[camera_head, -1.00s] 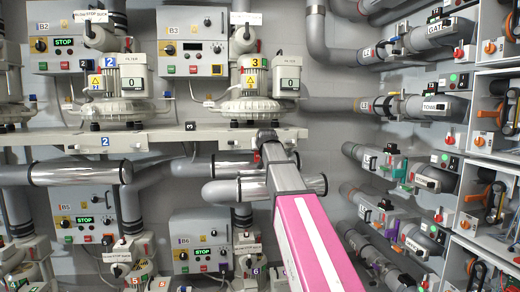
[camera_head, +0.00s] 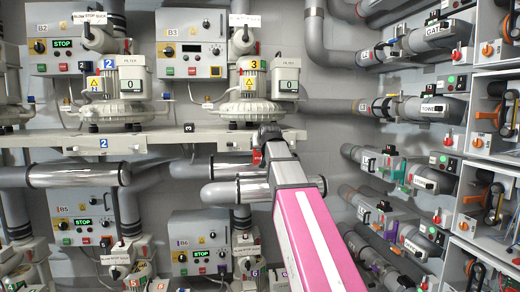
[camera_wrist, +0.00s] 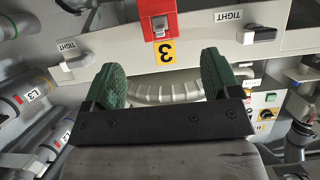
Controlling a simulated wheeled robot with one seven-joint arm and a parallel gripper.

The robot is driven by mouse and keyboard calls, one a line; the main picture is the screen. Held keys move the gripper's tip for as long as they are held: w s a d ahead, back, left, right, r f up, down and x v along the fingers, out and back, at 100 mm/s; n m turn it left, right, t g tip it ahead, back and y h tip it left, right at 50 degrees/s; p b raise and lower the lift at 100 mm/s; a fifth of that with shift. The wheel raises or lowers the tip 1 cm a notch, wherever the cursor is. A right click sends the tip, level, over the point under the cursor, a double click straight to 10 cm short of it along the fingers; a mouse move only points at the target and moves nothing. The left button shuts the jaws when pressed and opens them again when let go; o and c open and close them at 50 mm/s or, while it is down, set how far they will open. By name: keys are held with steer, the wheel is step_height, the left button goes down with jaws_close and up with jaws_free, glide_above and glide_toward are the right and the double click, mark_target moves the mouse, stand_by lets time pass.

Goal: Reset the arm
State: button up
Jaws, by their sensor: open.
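My gripper (camera_wrist: 163,80) is open in the wrist view, its two green pads apart with nothing visible held between them. Beyond the pads is a pale ribbed hose or pipe, and above them a red latch box (camera_wrist: 158,18) over a yellow tag marked 3. In the head view my pink and grey arm reaches up from the bottom right. Its end (camera_head: 268,132) is in front of the shelf by blower 3 (camera_head: 247,92). The fingertips cannot be made out there.
The shelf (camera_head: 210,146) carries blowers 2 (camera_head: 112,90) and 3. Shiny pipes (camera_head: 75,174) run below it. Control boxes B2, B3 (camera_head: 192,45), B5 and B6 (camera_head: 199,243) hang on the wall. Labelled pipes (camera_head: 432,108) and open cabinets (camera_head: 495,115) crowd the right side.

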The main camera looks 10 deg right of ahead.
steer(key=s+f+g, duration=0.2)
steer(key=s+f, duration=0.1)
steer(key=f, duration=0.8)
steer(key=s+f+g, duration=0.2)
steer(key=s+f, duration=0.1)
steer(key=f, duration=0.7)
steer(key=s+f+g, duration=0.3)
steer(key=f, duration=0.8)
steer(key=s+f+g, duration=0.3)
steer(key=s+f, duration=0.6)
steer(key=f, duration=0.3)
steer(key=s+f+g, duration=0.3)
steer(key=s+f, duration=0.7)
steer(key=f, duration=0.3)
steer(key=shift+s+f+g, duration=0.2)
steer(key=shift+g, duration=0.1)
